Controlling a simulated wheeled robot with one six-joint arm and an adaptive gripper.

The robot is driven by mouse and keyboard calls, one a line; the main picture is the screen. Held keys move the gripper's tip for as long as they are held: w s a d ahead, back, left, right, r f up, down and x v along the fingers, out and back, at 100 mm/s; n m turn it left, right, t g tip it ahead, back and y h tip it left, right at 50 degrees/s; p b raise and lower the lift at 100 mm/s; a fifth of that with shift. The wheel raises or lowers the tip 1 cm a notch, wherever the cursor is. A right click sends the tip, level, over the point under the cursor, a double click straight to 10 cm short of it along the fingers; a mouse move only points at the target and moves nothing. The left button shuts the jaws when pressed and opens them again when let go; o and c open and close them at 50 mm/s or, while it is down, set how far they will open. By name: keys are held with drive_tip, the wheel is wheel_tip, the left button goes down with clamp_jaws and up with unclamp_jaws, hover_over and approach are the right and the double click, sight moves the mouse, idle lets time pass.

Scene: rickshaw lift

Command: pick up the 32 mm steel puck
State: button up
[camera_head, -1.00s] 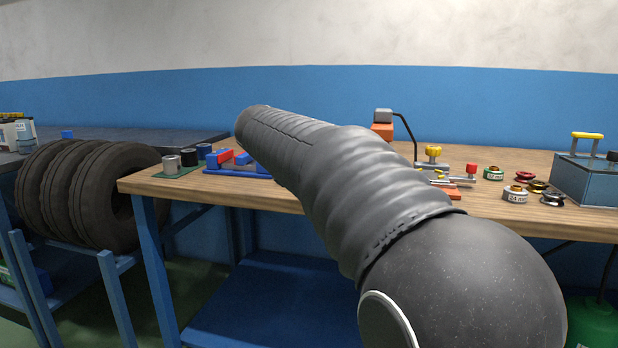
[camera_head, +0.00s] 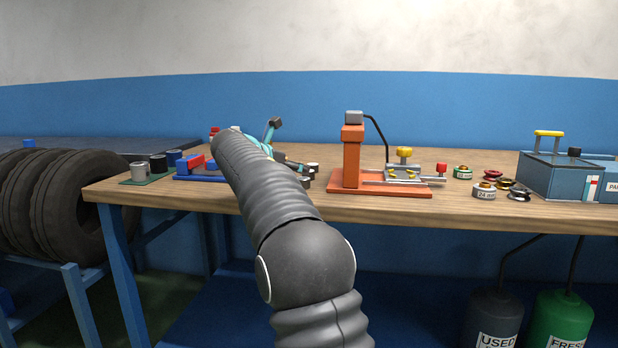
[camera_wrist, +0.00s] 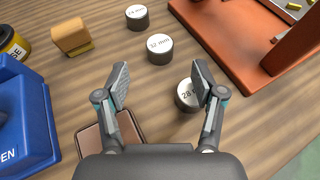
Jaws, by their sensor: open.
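The 32 mm steel puck (camera_wrist: 159,48) is a short dark cylinder with a white top label, standing upright on the wooden bench in the wrist view. My gripper (camera_wrist: 160,74) is open and empty, its two fingers spread. The puck is beyond the fingertips, roughly centred between them, and not visibly touched. The 28 mm puck (camera_wrist: 187,97) stands nearer, partly hidden behind the right finger. Another puck (camera_wrist: 137,17), whose label seems to read 24 mm, stands farther away. In the head view my arm covers part of this area, and the puck labels there are too small to read.
An orange press (camera_head: 352,160) stands right of the pucks; its base (camera_wrist: 235,35) fills the upper right of the wrist view. A brown square item (camera_wrist: 92,140) lies under the left finger.

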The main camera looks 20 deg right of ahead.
drive_tip(key=shift+x, duration=3.35)
drive_tip(key=shift+r, duration=0.1)
clamp_jaws()
